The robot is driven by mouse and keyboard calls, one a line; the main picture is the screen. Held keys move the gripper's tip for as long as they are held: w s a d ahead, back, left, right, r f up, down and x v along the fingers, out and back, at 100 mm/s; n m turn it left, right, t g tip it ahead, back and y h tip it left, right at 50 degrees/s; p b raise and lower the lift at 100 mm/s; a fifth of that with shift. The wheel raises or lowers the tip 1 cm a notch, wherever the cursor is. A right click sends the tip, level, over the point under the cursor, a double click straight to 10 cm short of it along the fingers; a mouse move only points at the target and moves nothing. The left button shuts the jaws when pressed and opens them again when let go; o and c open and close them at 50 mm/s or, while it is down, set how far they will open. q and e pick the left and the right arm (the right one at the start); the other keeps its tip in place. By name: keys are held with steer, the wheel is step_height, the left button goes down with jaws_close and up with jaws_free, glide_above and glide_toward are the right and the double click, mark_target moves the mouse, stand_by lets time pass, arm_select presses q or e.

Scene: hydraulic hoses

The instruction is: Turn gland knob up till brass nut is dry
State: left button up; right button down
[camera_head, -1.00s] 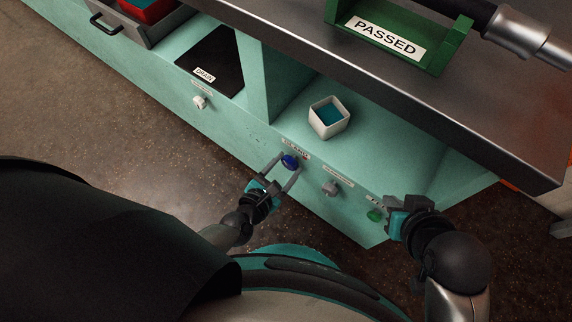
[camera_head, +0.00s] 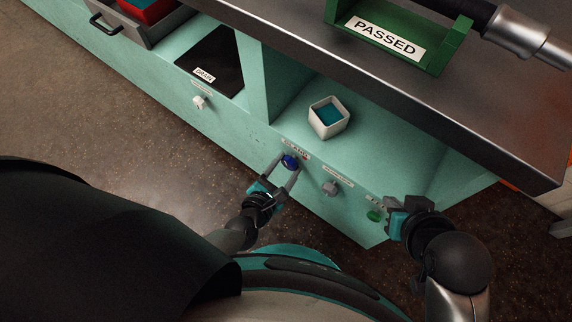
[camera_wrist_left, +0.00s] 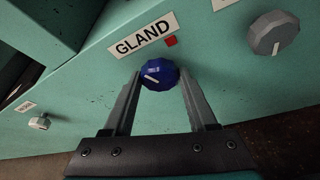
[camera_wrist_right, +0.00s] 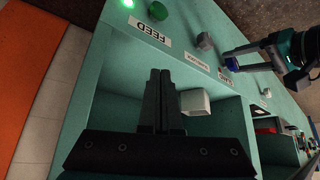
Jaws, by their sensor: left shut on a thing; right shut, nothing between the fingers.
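The blue gland knob (camera_head: 289,161) sits on the teal front panel under the GLAND label (camera_wrist_left: 142,35). My left gripper (camera_head: 287,167) is shut on the knob, one finger on each side. My right gripper (camera_wrist_right: 160,75) is shut and empty, just right of the green knob (camera_head: 375,215) in the head view. I cannot make out a brass nut in any view.
A grey knob (camera_head: 330,188) is right of the blue one. A white cup with teal contents (camera_head: 328,118) stands in the open bay above. A green cradle marked PASSED (camera_head: 390,45) is on the metal bench top. A black DRAIN panel (camera_head: 212,62) is at left.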

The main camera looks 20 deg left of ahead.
arm_select(q)
steer(key=shift+m+y, duration=0.3)
steer(key=shift+m, duration=0.2)
steer(key=shift+f+m+t, duration=0.1)
steer(key=shift+m+t, duration=0.3)
steer(key=shift+s+m+t+y+b, duration=0.1)
steer(key=shift+m+t+y+b, duration=0.2)
steer(key=shift+m+y+b, duration=0.3)
arm_select(e)
steer(key=shift+w+a+f+t+y, duration=0.1)
steer(key=shift+w+a+t+y, duration=0.4)
steer(key=shift+w+a+t, duration=0.5)
steer(key=shift+a, duration=0.15)
arm_select(q)
steer(key=o, duration=1.4)
steer(key=shift+c, duration=0.2)
steer(key=shift+d, duration=0.1)
arm_select(e)
steer(key=shift+s, duration=0.1)
